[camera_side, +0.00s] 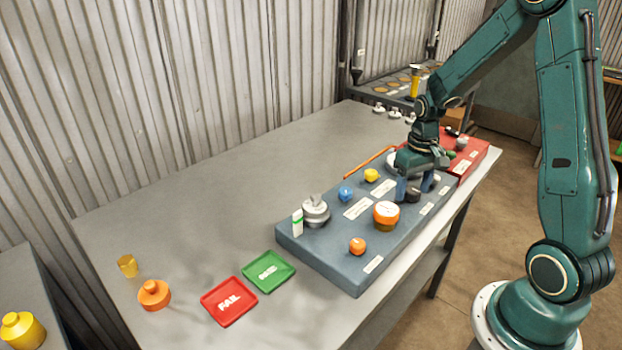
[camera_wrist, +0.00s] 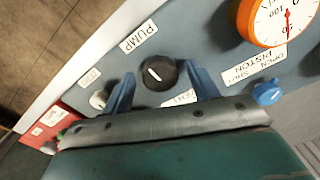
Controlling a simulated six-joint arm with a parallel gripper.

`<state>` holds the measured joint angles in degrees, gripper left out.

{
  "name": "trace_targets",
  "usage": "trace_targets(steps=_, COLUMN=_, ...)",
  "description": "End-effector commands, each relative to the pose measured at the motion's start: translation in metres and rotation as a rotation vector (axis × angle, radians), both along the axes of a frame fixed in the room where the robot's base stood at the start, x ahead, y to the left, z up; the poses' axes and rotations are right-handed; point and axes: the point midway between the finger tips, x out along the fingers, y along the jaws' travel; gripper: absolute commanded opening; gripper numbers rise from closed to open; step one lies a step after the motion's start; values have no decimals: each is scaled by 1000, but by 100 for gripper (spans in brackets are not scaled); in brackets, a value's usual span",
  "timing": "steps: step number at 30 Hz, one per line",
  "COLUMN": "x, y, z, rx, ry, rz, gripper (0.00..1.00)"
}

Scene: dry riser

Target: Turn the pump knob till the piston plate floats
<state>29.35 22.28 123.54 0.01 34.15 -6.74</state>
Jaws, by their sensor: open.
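The black pump knob (camera_wrist: 158,75) has a white pointer line and sits beside the PUMP label in the wrist view. My gripper (camera_wrist: 161,70) is open, with one blue finger on each side of the knob. Whether the fingers touch it is unclear. In the side view my gripper (camera_side: 414,188) is low over the blue-grey panel (camera_side: 328,270), at the dark knob (camera_side: 412,196). A silver round piece (camera_side: 315,210), perhaps the piston with its plate, stands at the panel's left end beside a white and green marker (camera_side: 297,223). Whether it floats cannot be told.
An orange-rimmed gauge (camera_side: 386,213), a blue valve knob (camera_side: 345,194), a yellow knob (camera_side: 371,175) and an orange knob (camera_side: 357,246) stand on the panel. A red box (camera_side: 470,160) adjoins its right end. Red (camera_side: 229,301) and green (camera_side: 268,271) trays lie left.

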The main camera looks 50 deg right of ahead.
Motion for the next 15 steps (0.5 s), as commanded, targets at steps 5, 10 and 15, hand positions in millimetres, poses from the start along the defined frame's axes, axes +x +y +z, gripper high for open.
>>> trace_targets(steps=5, x=0, y=0, z=0, rx=0, ry=0, rz=0, gripper=59)
trace_targets(steps=10, x=0, y=0, z=0, rx=0, ry=0, rz=0, gripper=36)
trace_targets(steps=15, x=0, y=0, z=0, rx=0, ry=0, rz=0, gripper=15)
